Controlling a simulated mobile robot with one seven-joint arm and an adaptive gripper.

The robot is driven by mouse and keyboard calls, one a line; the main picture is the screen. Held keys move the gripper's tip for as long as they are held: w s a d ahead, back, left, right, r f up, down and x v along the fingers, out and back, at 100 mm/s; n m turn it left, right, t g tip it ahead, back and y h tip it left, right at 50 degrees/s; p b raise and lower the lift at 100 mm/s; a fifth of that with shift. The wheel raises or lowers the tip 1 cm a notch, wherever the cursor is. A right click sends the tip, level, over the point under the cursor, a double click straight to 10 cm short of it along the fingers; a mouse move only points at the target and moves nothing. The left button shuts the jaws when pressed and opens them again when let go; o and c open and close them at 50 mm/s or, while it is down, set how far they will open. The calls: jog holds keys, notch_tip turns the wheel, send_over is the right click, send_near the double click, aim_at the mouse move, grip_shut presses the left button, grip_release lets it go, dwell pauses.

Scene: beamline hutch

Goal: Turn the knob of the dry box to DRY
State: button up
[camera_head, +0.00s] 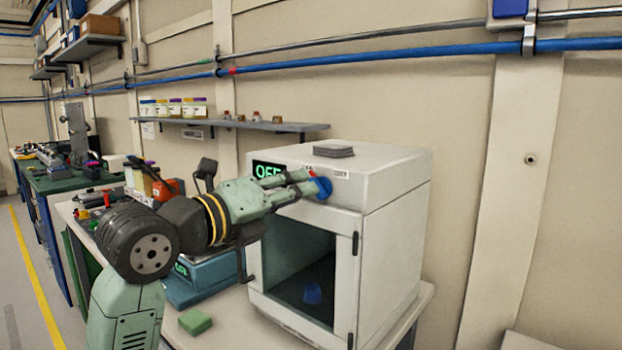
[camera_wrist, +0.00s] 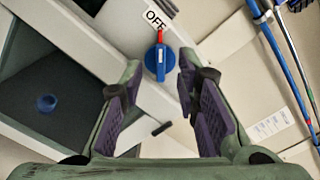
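The dry box (camera_head: 390,205) is a white cabinet on the bench, with a dark open-looking chamber and a green display (camera_head: 268,170) that appears to read OFF. Its blue round knob (camera_head: 323,188) is on the upper front panel. In the wrist view the knob (camera_wrist: 158,64) has a red pointer aimed at the OFF label (camera_wrist: 155,18). No DRY label is readable. My gripper (camera_head: 308,182) is at the knob in the head view. In the wrist view my gripper (camera_wrist: 160,85) is open, with a finger on either side of the knob and visible gaps; I see no contact.
A small blue cup (camera_head: 312,293) sits inside the chamber. A grey slab (camera_head: 333,151) lies on top of the box. A blue instrument (camera_head: 200,275) and a green block (camera_head: 195,321) are on the bench left of it. A wall shelf (camera_head: 250,125) runs behind.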

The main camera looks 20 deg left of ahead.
jog(key=shift+p+x, duration=0.55)
jog(key=shift+x, duration=1.7)
grip_shut()
